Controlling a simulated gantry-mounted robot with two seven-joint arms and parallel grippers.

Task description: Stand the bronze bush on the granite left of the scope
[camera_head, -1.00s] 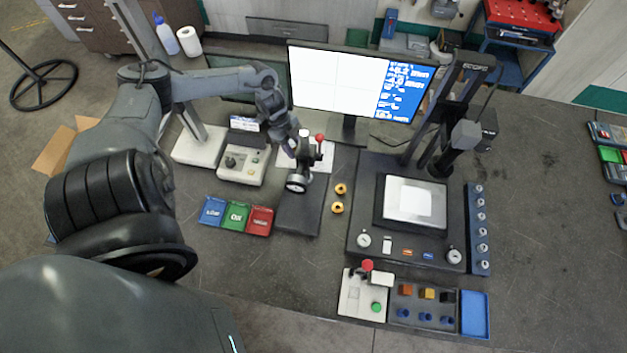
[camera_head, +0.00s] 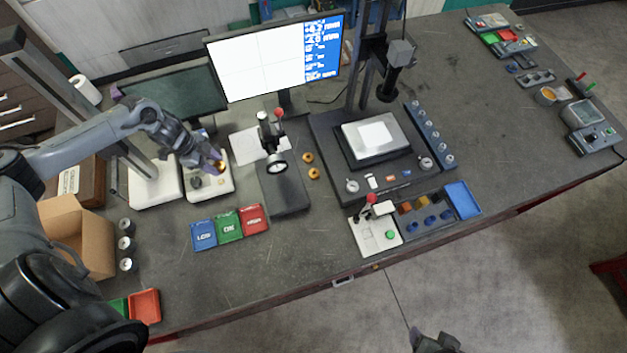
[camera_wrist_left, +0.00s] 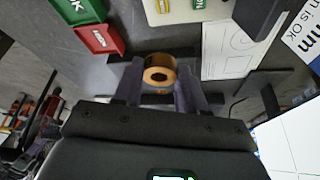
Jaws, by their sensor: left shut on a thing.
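A bronze bush (camera_wrist_left: 158,72) is gripped between the fingertips of my left gripper (camera_wrist_left: 158,86) in the left wrist view.
Two more bronze bushes (camera_head: 311,165) stand between the granite and the scope. Blue, green and red trays (camera_head: 229,227) lie in front. The dial-gauge stand (camera_head: 271,140) is an obstacle. The granite's front part is clear.

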